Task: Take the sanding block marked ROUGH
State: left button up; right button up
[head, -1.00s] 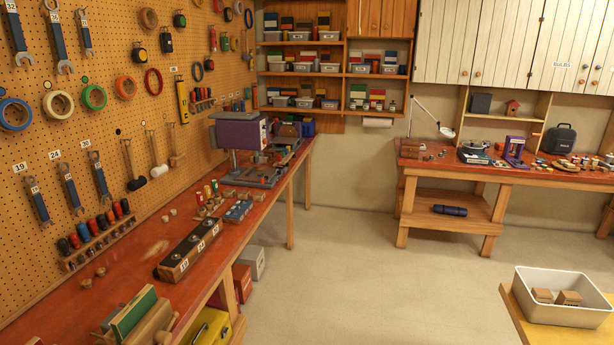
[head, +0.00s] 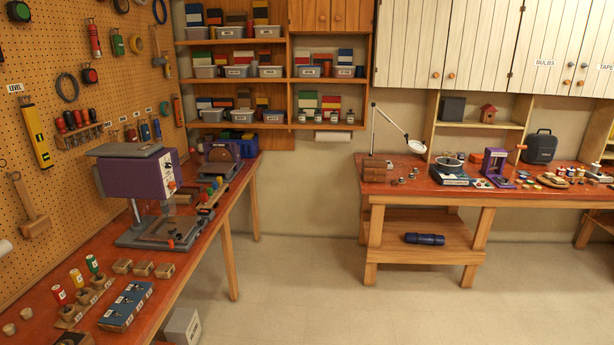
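I cannot make out any block marked ROUGH. Three small wooden blocks stand in a row on the left bench (head: 205,250): a left one (head: 122,266), a middle one (head: 143,268) and a right one (head: 165,270). Any marking on them is too small to read, and I cannot tell whether they are sanding blocks. Neither of my grippers shows in the head view.
A purple drill press (head: 138,178) stands on the left bench behind a blue box (head: 127,306) and several coloured bottles. A red-topped bench (head: 460,190) with a lamp (head: 400,133) runs along the back wall. The floor (head: 300,290) between is clear.

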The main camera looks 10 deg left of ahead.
aim_at(132, 137)
jog(key=u, duration=0.4)
jog(key=i, duration=1.95)
jog(key=u, duration=0.9)
jog(key=i, duration=0.65)
jog(key=u, duration=0.35)
